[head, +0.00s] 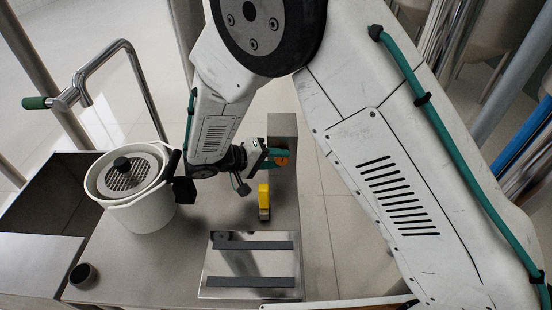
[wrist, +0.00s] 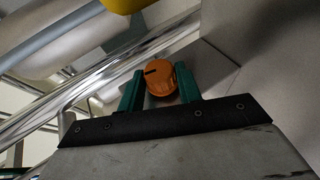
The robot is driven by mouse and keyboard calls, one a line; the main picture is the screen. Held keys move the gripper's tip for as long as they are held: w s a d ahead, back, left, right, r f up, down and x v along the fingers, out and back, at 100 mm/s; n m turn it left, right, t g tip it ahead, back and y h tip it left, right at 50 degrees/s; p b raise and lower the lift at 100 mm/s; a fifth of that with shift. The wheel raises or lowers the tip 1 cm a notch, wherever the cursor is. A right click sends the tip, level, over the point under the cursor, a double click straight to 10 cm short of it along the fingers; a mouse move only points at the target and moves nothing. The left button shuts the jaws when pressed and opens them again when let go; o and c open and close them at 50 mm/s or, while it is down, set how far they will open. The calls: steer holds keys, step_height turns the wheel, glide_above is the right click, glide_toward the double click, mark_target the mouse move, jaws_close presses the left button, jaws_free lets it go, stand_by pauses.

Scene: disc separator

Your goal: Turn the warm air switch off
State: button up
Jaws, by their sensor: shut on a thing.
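The warm air switch is an orange round knob (wrist: 161,78) with a dark pointer mark, seen in the wrist view between the two green fingers of my gripper (wrist: 160,90). The fingers are closed on its sides. The dark mark points to the left in that view. In the head view a small part of the orange knob (head: 282,161) shows at the tips of my gripper (head: 279,157), in front of a grey metal box (head: 283,126) at the back edge of the counter. My arm hides part of the area around it.
On the metal counter (head: 130,258) stand a white bucket (head: 145,213) with a perforated insert, a yellow object (head: 264,195), a steel plate with two dark strips (head: 222,282) and a small dark cup (head: 84,275). A sink (head: 45,205) and curved tap (head: 128,62) are at left.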

steer(key=shift+w+a, duration=0.1)
steer(key=shift+a, duration=0.05)
steer(key=o, duration=1)
steer(key=shift+r, duration=0.1)
